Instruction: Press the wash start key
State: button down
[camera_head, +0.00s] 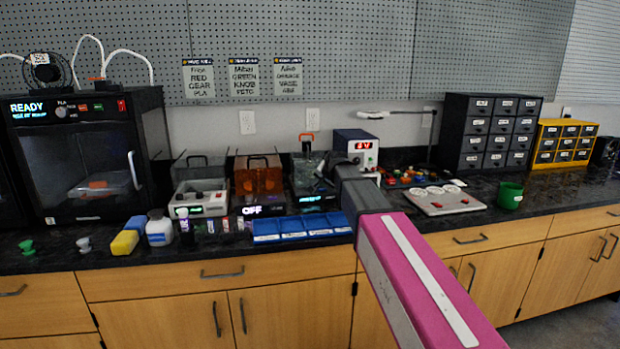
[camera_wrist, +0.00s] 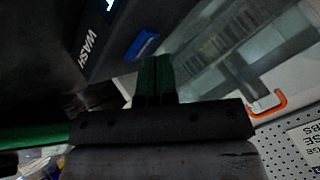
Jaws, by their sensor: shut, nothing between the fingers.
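The wash station (camera_head: 306,186), a clear-walled box with a dark base, stands on the counter, partly hidden behind my arm in the head view. In the wrist view its dark front (camera_wrist: 112,52) carries the word WASH and a lit display at the top edge. The wash start key (camera_wrist: 142,44) is a blue bar on that front. My gripper (camera_wrist: 154,62) is shut and empty, its dark green fingertips right beside the key's lower edge. I cannot tell whether they touch it. In the head view my gripper (camera_head: 325,168) is dark and small in front of the station.
An orange-covered box (camera_head: 258,178) and a grey-white unit (camera_head: 200,186) stand left of the station. A blue compartment tray (camera_head: 300,226) lies in front. A power supply (camera_head: 357,146) with a red display stands behind my arm. An orange handle (camera_wrist: 268,103) shows in the wrist view.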

aim_at(324, 189)
jog(key=shift+r, duration=0.4)
notch_tip(324, 189, up, 6)
dwell(0.7)
jog(key=shift+s, duration=0.15)
dwell(0.5)
